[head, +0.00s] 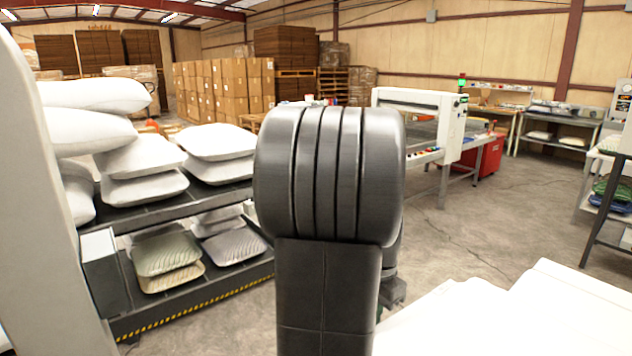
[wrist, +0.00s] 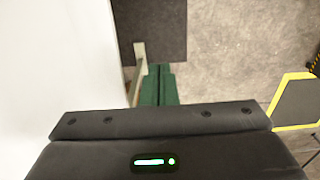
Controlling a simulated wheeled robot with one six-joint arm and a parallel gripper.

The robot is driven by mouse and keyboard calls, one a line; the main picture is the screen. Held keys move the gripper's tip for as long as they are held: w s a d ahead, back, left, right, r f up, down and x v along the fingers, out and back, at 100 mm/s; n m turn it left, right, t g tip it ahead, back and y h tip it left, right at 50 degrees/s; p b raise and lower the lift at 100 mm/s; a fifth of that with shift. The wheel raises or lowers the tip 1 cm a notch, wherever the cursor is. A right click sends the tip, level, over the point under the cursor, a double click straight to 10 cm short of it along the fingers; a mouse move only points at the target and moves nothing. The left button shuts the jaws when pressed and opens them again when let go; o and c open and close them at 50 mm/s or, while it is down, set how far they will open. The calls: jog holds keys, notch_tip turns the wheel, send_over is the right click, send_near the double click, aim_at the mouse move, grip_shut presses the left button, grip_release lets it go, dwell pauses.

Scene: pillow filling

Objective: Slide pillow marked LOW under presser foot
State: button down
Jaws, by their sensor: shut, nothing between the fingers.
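My gripper (wrist: 157,72) shows in the wrist view as two green fingers that lie side by side, shut and empty. They point down past a white surface toward the concrete floor and touch no pillow. In the head view my arm hides much of the middle. White pillows (head: 146,154) lie in stacks on the upper shelf at the left. I can read no LOW mark on any pillow. I cannot make out a presser foot in either view.
A dark rack (head: 190,296) holds green and grey striped cushions (head: 166,253) below. A white machine (head: 418,110) and a red cabinet (head: 485,155) stand farther back. A white surface (head: 520,318) fills the lower right. Concrete floor (head: 480,225) lies open between them.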

aim_at(392, 322)
dwell(0.4)
jog(key=shift+s+d+f, duration=0.1)
jog(key=shift+s+d, duration=0.95)
jog(key=shift+s, duration=0.35)
jog(key=shift+s+d, duration=1.05)
jog(key=shift+s, duration=0.3)
jog(key=shift+w+a+p, duration=0.4)
jog(key=shift+w+a, duration=0.3)
jog(key=shift+w, duration=0.25)
notch_tip(392, 322, up, 9)
jog(key=p, duration=0.8)
